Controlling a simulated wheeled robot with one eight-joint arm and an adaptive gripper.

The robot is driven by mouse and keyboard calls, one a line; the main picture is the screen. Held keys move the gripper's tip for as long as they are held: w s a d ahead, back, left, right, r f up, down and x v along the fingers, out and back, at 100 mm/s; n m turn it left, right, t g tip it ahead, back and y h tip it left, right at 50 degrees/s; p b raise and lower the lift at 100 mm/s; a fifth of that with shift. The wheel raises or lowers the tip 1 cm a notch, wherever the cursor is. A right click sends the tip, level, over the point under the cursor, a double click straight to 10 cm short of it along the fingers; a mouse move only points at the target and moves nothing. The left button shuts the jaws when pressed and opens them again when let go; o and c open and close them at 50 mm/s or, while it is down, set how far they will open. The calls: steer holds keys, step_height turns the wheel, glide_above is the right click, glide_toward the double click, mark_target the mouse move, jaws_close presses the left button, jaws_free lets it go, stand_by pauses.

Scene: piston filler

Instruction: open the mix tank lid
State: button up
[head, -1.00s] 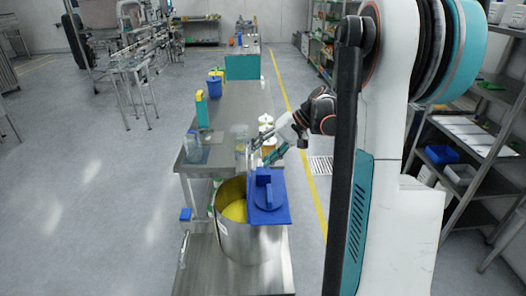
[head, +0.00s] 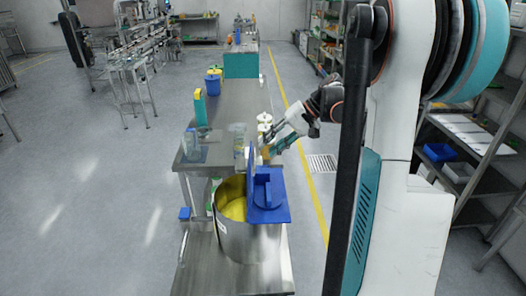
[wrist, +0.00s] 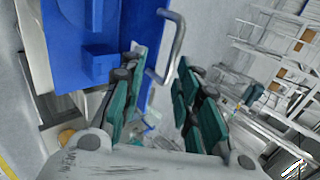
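The steel mix tank (head: 250,242) stands on a low steel platform, with yellow contents (head: 234,209) showing through its open left side. A flat blue cover part (head: 270,197) lies over the right side of the top. A blue lid panel (head: 251,165) stands upright, almost edge-on in the head view. In the wrist view blue lid parts (wrist: 95,30) fill the upper left, with a metal bar handle (wrist: 176,45) at the edge. My gripper (wrist: 160,62) is open, its teal fingers apart near the handle. In the head view my gripper (head: 268,150) is right of the upright panel.
White-topped jars (head: 264,122) stand close to my gripper. Shelves (head: 465,165) line the right side. The floor at left is open.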

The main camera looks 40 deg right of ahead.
steer(key=v, duration=0.7)
steer(key=shift+d+r, duration=0.2)
steer(key=shift+r, duration=0.1)
